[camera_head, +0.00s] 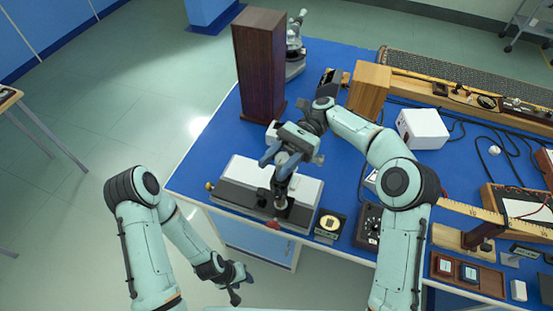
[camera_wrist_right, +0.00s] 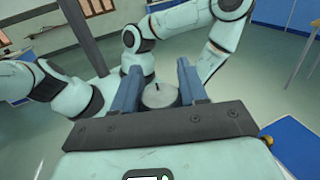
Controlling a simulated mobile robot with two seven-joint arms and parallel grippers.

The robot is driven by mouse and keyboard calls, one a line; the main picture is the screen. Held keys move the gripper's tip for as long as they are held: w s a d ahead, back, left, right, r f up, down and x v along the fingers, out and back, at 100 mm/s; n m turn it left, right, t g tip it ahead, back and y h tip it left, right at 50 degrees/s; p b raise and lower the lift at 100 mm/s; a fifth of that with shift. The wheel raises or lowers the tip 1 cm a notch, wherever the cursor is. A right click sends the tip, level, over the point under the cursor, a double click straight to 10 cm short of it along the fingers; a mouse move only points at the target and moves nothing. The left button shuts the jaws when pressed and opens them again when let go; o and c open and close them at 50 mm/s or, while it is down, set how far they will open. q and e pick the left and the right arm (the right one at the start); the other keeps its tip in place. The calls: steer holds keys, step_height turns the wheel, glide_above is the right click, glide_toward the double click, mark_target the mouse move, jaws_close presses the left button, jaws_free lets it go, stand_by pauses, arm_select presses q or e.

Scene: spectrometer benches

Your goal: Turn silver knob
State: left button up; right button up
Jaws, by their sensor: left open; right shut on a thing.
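The silver knob (camera_wrist_right: 158,96) shows in the right wrist view as a round metal disc with a dark mark on its face. It sits between the two blue-grey fingers of my right gripper (camera_wrist_right: 159,88), which is shut on it. In the head view, my right gripper (camera_head: 281,184) points down at the front of a grey-and-white spectrometer box (camera_head: 240,190), and the knob (camera_head: 281,204) is partly hidden by the fingers. My left gripper (camera_head: 237,284) is open and empty, low in front of the bench, apart from the box.
A tall dark wooden block (camera_head: 260,65) stands behind the box on the blue bench (camera_head: 205,150). A small dark dial box (camera_head: 330,224) and a black control box (camera_head: 368,223) sit to its right. Cables and instruments fill the right side.

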steer(key=shift+r+h, duration=0.1)
steer(key=shift+h, duration=0.2)
steer(key=o, duration=1)
steer(key=shift+c, duration=0.2)
